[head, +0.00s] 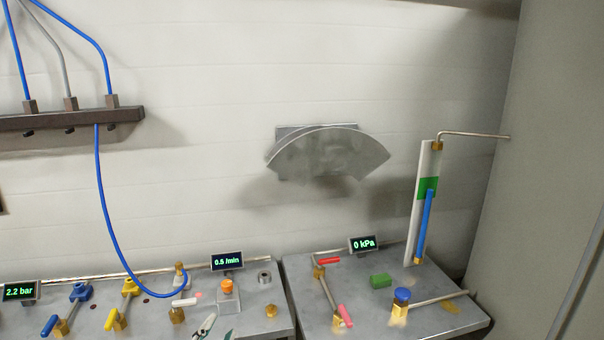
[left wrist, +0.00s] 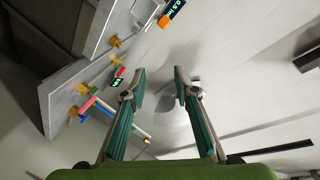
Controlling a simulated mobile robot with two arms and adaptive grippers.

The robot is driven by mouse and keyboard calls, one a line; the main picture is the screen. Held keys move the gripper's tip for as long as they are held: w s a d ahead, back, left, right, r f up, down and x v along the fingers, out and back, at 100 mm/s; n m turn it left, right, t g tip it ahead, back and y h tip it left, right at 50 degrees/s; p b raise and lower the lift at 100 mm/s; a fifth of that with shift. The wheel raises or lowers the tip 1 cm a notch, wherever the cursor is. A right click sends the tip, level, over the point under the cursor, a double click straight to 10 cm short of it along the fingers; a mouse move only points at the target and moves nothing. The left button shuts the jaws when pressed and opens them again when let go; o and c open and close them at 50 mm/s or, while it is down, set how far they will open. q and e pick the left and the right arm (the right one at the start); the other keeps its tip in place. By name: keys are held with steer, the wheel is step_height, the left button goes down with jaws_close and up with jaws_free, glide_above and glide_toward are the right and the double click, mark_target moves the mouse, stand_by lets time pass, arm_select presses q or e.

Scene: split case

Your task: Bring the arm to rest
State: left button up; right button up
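My left gripper (head: 217,330) shows only at its fingertips, at the bottom edge of the head view, in front of the left bench. In the left wrist view my left gripper (left wrist: 160,75) has its two fingers spread apart with nothing between them. It is open and empty. Beyond the fingers there is the pale wall with the curved grey plate (left wrist: 175,120). My right gripper is in neither view.
The left bench (head: 252,294) carries several valves, an orange knob (head: 227,286) and a hose fitting. The right bench (head: 367,318) carries red-handled valves, a blue knob (head: 402,295) and an upright gauge (head: 425,220). A blue hose (head: 103,210) hangs at left.

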arm_select(q)
steer(key=s+a+f+n+g+y, duration=0.1)
steer(key=s+a+f+n+g, duration=0.15)
steer(key=s+f, duration=0.4)
steer(key=s+a+f+n+g, duration=0.1)
steer(key=s+f+n+g, duration=0.25)
steer(key=s+f, duration=0.3)
steer(key=s+f+n+g, duration=0.1)
steer(key=s+f+g, duration=0.25)
steer(key=s, duration=0.45)
steer(key=s+f+g, duration=0.3)
steer(key=s+f, duration=0.1)
steer(key=s, duration=0.3)
step_height(320, 180, down, 27)
steer(key=s+g, duration=0.2)
steer(key=s+a+f, duration=0.3)
steer(key=s+f, duration=1.2)
steer(key=s, duration=0.1)
steer(key=shift+s+g, duration=0.35)
steer(key=shift+s, duration=0.05)
steer(key=shift+a, duration=0.1)
